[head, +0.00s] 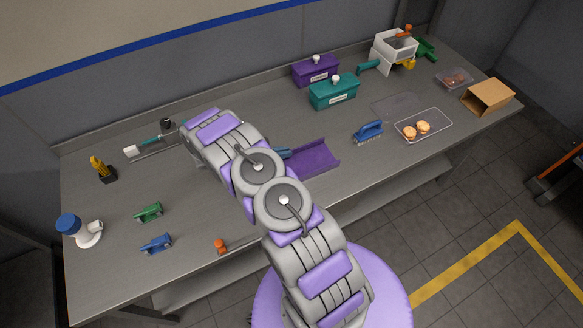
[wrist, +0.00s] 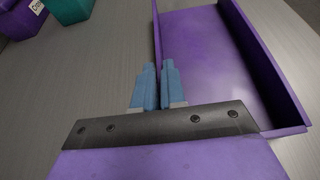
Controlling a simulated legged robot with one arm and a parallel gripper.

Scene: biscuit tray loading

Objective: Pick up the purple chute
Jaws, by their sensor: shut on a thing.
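The purple chute (head: 313,155), a shallow open trough with raised sides, is at the middle of the table, just right of my arm in the head view. In the wrist view the chute (wrist: 215,45) fills the upper right. My gripper (wrist: 158,66) has its blue fingers closed on the chute's near left side wall. In the head view only a bit of the blue fingers (head: 285,154) shows beside the chute; my arm hides the rest. I cannot tell whether the chute is clear of the table.
Purple (head: 316,70) and teal (head: 333,91) lidded boxes stand behind the chute. A blue brush (head: 368,131) and a clear tray (head: 442,132) with biscuits lie to its right. Green (head: 148,212) and blue (head: 156,243) small items lie at the left. The table's front edge is near the chute.

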